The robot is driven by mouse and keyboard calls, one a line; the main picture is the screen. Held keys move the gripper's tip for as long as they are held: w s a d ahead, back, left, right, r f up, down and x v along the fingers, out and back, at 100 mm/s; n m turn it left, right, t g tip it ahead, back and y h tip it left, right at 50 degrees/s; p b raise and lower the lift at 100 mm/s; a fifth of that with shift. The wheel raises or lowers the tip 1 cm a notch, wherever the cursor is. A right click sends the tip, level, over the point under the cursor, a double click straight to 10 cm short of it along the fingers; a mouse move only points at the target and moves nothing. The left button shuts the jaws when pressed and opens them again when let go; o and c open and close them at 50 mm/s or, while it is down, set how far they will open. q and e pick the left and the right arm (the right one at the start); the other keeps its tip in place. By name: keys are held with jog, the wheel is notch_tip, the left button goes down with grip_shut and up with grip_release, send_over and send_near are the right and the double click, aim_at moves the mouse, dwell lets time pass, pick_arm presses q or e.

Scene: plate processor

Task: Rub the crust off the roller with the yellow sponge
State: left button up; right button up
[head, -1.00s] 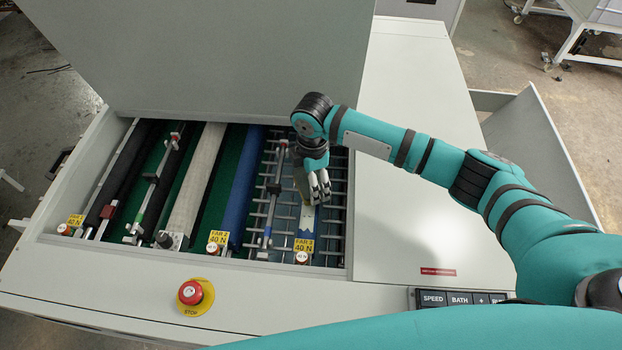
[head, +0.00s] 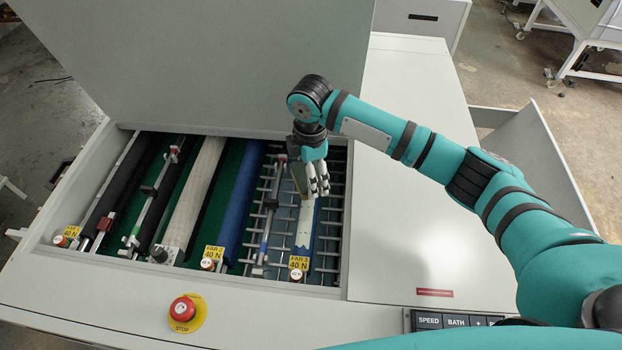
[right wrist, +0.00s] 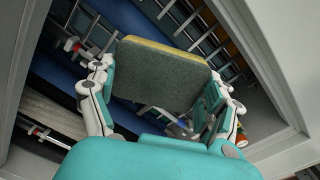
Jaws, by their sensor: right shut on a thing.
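My right gripper (head: 317,189) is shut on the sponge (right wrist: 160,75), which has a grey-green face and a yellow edge in the right wrist view. In the head view the gripper is over the rightmost roller, and only a thin brownish side of the sponge shows beside the fingers. That roller (head: 303,244) is blue at its near end. A pale cream crust (head: 305,221) covers a stretch of it just in front of the fingers. The gripper and arm hide the roller's far part, and I cannot tell whether the sponge touches it. My left gripper is not in view.
A larger blue roller (head: 238,190), a cream roller (head: 194,190) and dark rollers lie to the left in the open bay. Metal bars (head: 330,228) surround the crusted roller. The raised lid (head: 210,60) stands behind. A red stop button (head: 183,309) is on the front ledge.

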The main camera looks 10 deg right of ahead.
jog(key=shift+r, duration=0.7)
jog(key=shift+s+r, duration=0.2)
jog(key=shift+r, duration=0.1)
jog(key=shift+w+f, duration=0.1)
jog(key=shift+w, duration=0.05)
jog(key=s+a+r+n, duration=0.2)
jog(key=s+r+n, duration=0.4)
jog(key=n, duration=0.2)
notch_tip(320, 180, down, 7)
jog(key=n+b, duration=0.1)
jog(key=b, duration=0.7)
jog(key=shift+y, duration=0.3)
jog(key=shift+r, duration=0.2)
